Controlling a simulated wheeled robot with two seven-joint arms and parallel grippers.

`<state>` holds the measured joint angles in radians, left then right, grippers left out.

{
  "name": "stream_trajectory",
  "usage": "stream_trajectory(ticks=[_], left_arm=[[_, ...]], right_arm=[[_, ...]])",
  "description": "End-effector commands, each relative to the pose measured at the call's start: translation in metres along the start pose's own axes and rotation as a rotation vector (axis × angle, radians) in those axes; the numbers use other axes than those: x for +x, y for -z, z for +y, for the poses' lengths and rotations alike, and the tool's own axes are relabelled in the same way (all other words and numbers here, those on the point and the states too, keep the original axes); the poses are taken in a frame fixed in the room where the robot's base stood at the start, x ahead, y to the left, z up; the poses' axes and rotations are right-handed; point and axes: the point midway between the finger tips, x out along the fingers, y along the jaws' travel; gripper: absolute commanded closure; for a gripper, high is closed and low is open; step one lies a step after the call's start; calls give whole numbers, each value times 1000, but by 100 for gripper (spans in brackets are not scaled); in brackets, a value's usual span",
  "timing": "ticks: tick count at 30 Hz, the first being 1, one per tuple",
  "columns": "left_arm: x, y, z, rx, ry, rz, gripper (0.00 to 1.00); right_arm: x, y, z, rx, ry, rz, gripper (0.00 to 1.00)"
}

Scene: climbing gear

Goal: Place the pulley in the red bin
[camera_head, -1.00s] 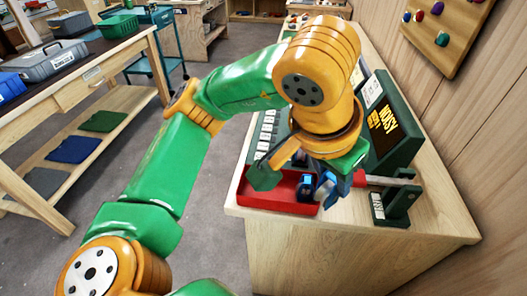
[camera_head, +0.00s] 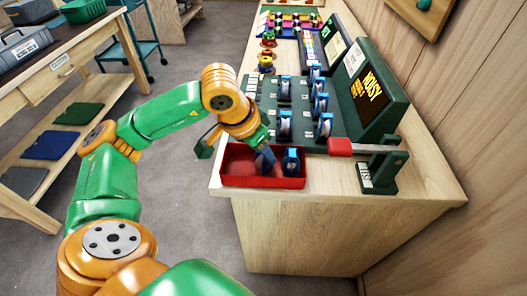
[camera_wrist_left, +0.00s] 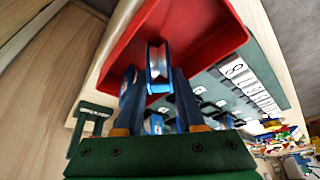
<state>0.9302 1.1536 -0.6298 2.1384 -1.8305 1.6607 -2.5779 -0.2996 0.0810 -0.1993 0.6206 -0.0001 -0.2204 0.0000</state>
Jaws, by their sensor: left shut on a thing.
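The red bin (camera_head: 235,180) stands at the near left corner of the wooden bench, and it also shows in the left wrist view (camera_wrist_left: 205,22). My left gripper (camera_head: 268,158) reaches over the bin and points down into it. In the left wrist view, its blue fingers are shut on a blue and white pulley (camera_wrist_left: 157,62), seen against the bin's red inside. The arm and fingers hide this held pulley in the head view. Another blue pulley (camera_head: 291,160) is in the right part of the bin, beside my gripper. My right gripper is out of view.
Several blue pulleys (camera_head: 284,122) stand on a dark green board behind the bin. A green stand with a red-tipped arm (camera_head: 341,146) is right of the bin. The bench's front right is clear.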

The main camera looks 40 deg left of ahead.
Motion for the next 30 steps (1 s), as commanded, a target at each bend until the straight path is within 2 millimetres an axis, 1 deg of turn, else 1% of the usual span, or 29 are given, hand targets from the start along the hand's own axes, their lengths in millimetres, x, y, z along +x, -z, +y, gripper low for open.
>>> stream_trajectory(ticks=[5, 9, 10, 11, 12, 13, 21, 24, 26, 29, 30], left_arm=[[-1, 0, 0, -1, 0, 1, 100], [4, -1, 0, -1, 0, 1, 100], [3, -1, 0, -1, 0, 1, 56], [2, -1, 0, -1, 0, 1, 48], [2, -1, 0, -1, 0, 0, 38], [2, -1, 0, -1, 0, 0, 32], [1, 0, 0, -1, 0, 0, 32], [-5, 2, 0, -1, 0, 2, 32], [-14, 2, 0, -2, 1, 4, 32], [-39, 2, 0, 0, 3, 7, 32], [-51, 3, 0, -1, 2, 8, 32]], right_arm=[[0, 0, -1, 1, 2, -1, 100], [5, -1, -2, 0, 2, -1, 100], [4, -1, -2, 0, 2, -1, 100], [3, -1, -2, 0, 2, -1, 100], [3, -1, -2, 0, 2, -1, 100], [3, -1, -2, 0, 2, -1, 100], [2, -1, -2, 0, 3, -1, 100], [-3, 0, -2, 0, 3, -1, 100], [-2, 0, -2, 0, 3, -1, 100], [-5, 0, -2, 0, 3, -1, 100], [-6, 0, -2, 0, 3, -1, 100]])
